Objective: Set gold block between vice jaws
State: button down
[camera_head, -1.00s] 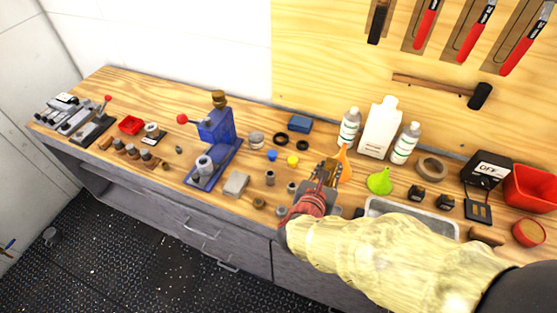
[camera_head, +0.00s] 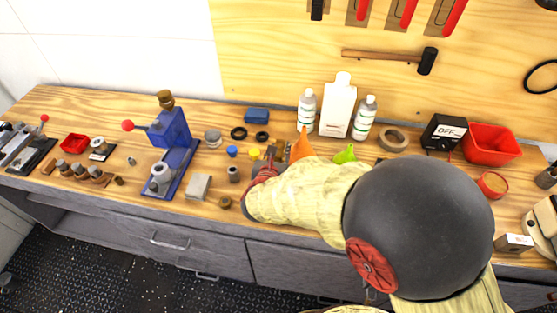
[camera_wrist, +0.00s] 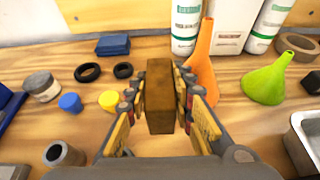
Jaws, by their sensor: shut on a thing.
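The gold block (camera_wrist: 159,96) is a brownish-gold upright bar between the fingers of my gripper (camera_wrist: 160,108) in the wrist view. My gripper is shut on it, with yellow pads on both sides. In the head view my gripper (camera_head: 276,152) is over the workbench, right of the blue press, and the block is hard to make out there. A grey metal device with a red-knobbed lever (camera_head: 25,147), likely the vice, stands at the far left of the bench, cut by the picture edge. Its jaw gap is too small to tell.
Between them stand the blue press (camera_head: 172,145), a red tray (camera_head: 75,143) and small metal parts. Bottles (camera_head: 338,105), an orange funnel (camera_wrist: 203,60) and a green funnel (camera_wrist: 265,82) are close behind and right of my gripper. A grey block (camera_head: 197,187) lies near the front edge.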

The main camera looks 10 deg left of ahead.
jog(key=shift+w+a+f+b, duration=0.1)
jog(key=shift+w+f+b, duration=0.25)
jog(key=shift+w+f, duration=0.6)
notch_tip(320, 180, down, 4)
jog(key=shift+w+r+b, duration=0.15)
jog(key=shift+r+b, duration=0.1)
jog(key=shift+b, duration=0.65)
jog(key=shift+r, duration=0.1)
jog(key=c, duration=2)
grip_release()
jog(key=shift+f, duration=0.25)
jog(key=o, duration=0.5)
jog(key=shift+c, duration=0.2)
jog(key=shift+r, duration=0.15)
